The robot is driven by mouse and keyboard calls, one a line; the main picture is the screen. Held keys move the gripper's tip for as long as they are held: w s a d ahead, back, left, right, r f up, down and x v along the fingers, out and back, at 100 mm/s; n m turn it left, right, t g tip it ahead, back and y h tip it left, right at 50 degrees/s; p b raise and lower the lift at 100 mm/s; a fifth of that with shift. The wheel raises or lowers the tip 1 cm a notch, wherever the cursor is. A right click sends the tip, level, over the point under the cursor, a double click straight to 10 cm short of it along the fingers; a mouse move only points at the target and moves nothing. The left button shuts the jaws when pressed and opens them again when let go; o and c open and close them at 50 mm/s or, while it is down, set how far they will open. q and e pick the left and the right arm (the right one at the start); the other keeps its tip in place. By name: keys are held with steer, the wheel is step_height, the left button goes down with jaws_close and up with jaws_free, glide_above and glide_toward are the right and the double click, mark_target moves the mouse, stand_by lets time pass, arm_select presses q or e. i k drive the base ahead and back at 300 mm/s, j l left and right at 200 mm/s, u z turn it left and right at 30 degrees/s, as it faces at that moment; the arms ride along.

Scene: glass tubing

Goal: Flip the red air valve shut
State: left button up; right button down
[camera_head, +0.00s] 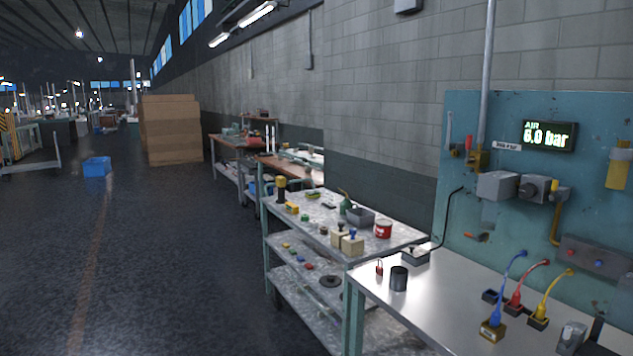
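A teal panel (465,200) stands at the right behind a metal-topped bench (450,300). A small red lever (469,143) stands upright at the panel's upper left, next to a brass-coloured valve body (478,158) below the grey pipe. I take this for the red air valve; it is small, so its exact lever angle is hard to tell. A green-lit display (549,136) to its right reads AIR and about 6.0 bar. Neither of my grippers is in view, and nothing touches the lever.
The bench holds a black cup (399,279) and blue, red and yellow cabled plugs (497,316) in front of the panel. A cluttered metal cart (320,222) adjoins it on the left. The floor (150,270) farther left is open.

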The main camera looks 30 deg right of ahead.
mark_target(468, 160)
steer(key=i+j+z, duration=0.1)
steer(key=i+z, duration=0.3)
steer(key=i, duration=0.15)
steer(key=i+j+z, duration=1.55)
steer(key=j+z, duration=0.25)
steer(key=i+j+z, duration=0.1)
steer(key=j+z, duration=0.2)
steer(key=j, duration=0.15)
